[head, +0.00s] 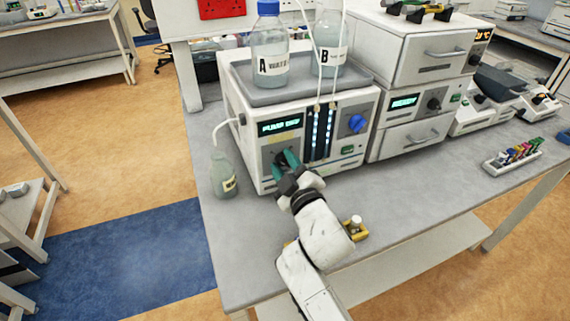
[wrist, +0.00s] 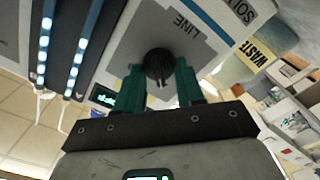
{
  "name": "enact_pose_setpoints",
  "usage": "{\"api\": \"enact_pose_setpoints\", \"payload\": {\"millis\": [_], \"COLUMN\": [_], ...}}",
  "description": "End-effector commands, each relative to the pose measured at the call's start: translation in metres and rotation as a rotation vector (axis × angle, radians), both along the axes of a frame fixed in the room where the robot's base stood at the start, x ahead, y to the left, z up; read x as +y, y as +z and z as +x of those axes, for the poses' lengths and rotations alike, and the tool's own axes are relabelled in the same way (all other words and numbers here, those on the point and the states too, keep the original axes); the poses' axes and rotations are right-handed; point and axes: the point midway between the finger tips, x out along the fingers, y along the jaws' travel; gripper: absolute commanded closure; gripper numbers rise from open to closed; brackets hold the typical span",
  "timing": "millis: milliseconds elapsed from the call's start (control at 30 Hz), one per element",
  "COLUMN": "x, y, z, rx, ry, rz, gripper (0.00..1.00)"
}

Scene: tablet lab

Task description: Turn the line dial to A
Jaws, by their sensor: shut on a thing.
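The line dial (wrist: 158,64) is a round black knob on the grey panel marked LINE on the front of a white pump unit (head: 245,150). My gripper (wrist: 158,74) has its two green fingers on either side of the knob, shut on it. In the head view my gripper (head: 287,160) reaches the lower left of the unit's front and mostly hides the dial. The dial's position marks cannot be read. Bottle A (head: 270,50) and bottle B (head: 329,50) stand on top of the unit.
A blue knob (head: 357,123) sits to the right on the same front. A waste bottle (head: 223,177) stands at the unit's left. Stacked instruments (head: 416,100) stand to the right. A small yellow holder (head: 356,231) lies near my arm.

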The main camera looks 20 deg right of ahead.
Motion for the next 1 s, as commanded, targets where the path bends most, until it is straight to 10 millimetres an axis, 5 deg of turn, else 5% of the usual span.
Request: {"api": "enact_pose_setpoints", "payload": {"millis": [167,200,433,767,1000], "x": [0.001,0.001,0.000,0.000,0.001], "y": [-0.001,-0.001,0.000,0.005,0.041], "z": [0.000,0.000,0.000,0.000,-0.007], "rx": [0.002,0.002,0.001,-0.001,-0.004], "ry": [0.001,0.001,0.001,-0.001,0.001], "rz": [-0.001,-0.001,0.000,0.001,0.002], "gripper": [0.93,0.61,0.39,0.39,0.39]}}
